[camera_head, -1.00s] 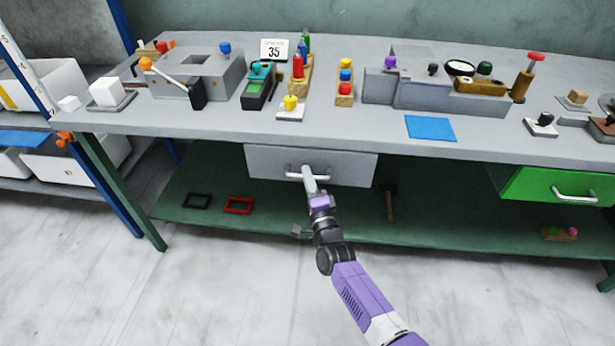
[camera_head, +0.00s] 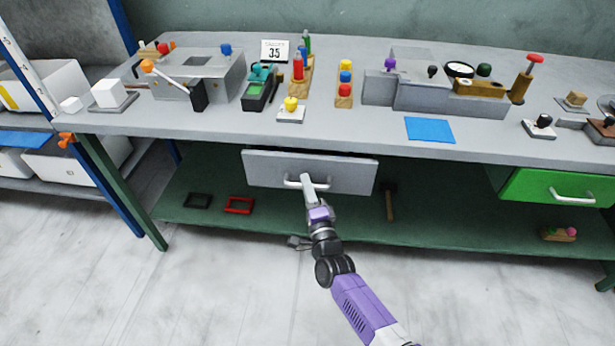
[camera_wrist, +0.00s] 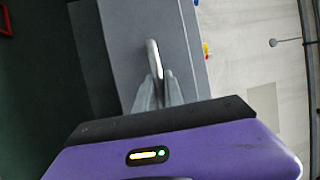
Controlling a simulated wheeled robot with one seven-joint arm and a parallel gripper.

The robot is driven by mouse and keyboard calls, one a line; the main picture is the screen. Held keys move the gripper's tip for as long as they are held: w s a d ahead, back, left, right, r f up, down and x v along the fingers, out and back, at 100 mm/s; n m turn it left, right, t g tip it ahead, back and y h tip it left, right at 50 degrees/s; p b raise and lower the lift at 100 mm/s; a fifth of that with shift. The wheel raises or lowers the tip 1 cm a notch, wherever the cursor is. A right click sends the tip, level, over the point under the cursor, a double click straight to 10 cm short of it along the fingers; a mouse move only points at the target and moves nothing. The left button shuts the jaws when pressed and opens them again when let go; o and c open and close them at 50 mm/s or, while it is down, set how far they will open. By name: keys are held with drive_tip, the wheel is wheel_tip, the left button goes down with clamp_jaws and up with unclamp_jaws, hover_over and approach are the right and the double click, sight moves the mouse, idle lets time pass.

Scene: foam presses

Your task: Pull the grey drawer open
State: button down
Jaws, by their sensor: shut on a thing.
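The grey drawer (camera_head: 270,170) is under the front edge of the workbench, near the middle in the head view. It stands slightly out, with a dark gap along its top edge. Its light metal bar handle (camera_head: 292,184) runs across the front. My gripper (camera_head: 307,180) is at the handle's right part, shut on it. In the wrist view the handle (camera_wrist: 154,58) passes between the two fingers of my gripper (camera_wrist: 158,92), with the grey drawer front (camera_wrist: 120,50) behind it. The inside of the drawer is hidden.
A green drawer (camera_head: 530,184) is at the right under the workbench (camera_head: 330,125). The green lower shelf (camera_head: 290,218) holds a red frame (camera_head: 239,205), a dark frame (camera_head: 197,201) and a hammer (camera_head: 389,203). The floor in front is clear.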

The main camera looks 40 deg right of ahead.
drive_tip(key=s+a+p, duration=0.3)
drive_tip(key=s+a, duration=1.1)
drive_tip(key=a, duration=0.4)
drive_tip(key=shift+s+a, duration=0.15)
drive_tip(key=shift+a, duration=0.05)
drive_tip(key=c, duration=1.5)
unclamp_jaws()
drive_tip(key=shift+o, duration=0.2)
drive_tip(key=b+v, duration=0.1)
drive_tip(key=v, duration=0.6)
drive_tip(key=shift+s+a, duration=0.2)
drive_tip(key=shift+s, duration=0.15)
drive_tip(key=shift+f, duration=0.15)
